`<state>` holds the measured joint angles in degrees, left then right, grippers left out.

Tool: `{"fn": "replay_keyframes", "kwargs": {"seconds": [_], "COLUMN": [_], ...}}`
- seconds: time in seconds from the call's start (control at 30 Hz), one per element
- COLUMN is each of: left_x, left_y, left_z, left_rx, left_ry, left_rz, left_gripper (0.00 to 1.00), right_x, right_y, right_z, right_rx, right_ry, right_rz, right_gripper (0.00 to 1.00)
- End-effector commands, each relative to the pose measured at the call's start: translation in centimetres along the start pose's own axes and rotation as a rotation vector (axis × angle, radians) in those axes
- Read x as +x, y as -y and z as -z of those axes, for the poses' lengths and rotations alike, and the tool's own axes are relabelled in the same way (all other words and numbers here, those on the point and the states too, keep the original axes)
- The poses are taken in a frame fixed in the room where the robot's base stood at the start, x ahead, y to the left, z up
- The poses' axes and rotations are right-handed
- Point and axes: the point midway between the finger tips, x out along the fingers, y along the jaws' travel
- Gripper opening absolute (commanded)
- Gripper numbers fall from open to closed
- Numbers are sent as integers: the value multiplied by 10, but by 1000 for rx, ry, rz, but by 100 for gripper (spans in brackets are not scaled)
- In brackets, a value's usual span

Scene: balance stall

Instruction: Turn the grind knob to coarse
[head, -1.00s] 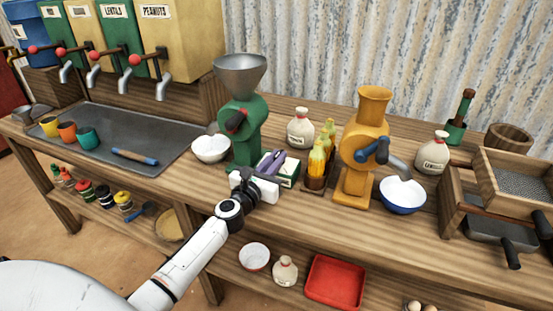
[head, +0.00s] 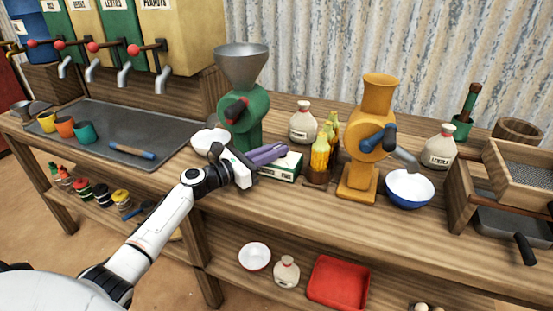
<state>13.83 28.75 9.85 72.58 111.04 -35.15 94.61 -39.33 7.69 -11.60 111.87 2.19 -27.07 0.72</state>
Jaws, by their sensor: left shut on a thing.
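The green grinder (head: 240,130) with a grey hopper stands at the back edge of the table. A small green-and-white labelled box (head: 284,170) sits at its lower right; one word on it looks like FINE. My left gripper (head: 276,151) reaches across from the left, its long purple fingers close together just over this box. It is shut on what appears to be the grind knob, which the fingers hide almost wholly, so its setting cannot be read. My right gripper is out of view.
A white bowl (head: 208,140) stands left of the grinder. A holder of yellow bottles (head: 320,160) is close right of the box, then a yellow grinder (head: 358,178) with a blue-white bowl (head: 410,188). A grey tray (head: 105,135) lies left.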

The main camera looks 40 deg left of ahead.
Motion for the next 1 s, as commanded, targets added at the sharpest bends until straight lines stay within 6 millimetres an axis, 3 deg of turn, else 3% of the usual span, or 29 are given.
{"fn": "replay_keyframes", "kwargs": {"seconds": [0.2, 0.77, 0.8, 0.9, 1.0], "left_x": [0, 0, 0, 0, 0], "left_y": [-3, -2, -2, -2, -2], "left_z": [3, 1, 1, 1, 0], "left_rx": [1, -1, -1, -1, -1], "left_ry": [0, -1, -1, -1, -1], "left_rz": [88, 126, 126, 125, 125], "left_gripper": [0, 0, 14, 29, 29], "right_x": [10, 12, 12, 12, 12], "right_y": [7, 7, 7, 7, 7], "right_z": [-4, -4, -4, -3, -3], "right_rx": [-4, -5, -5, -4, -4], "right_ry": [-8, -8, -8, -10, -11], "right_rz": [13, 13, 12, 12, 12], "right_gripper": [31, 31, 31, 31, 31]}}
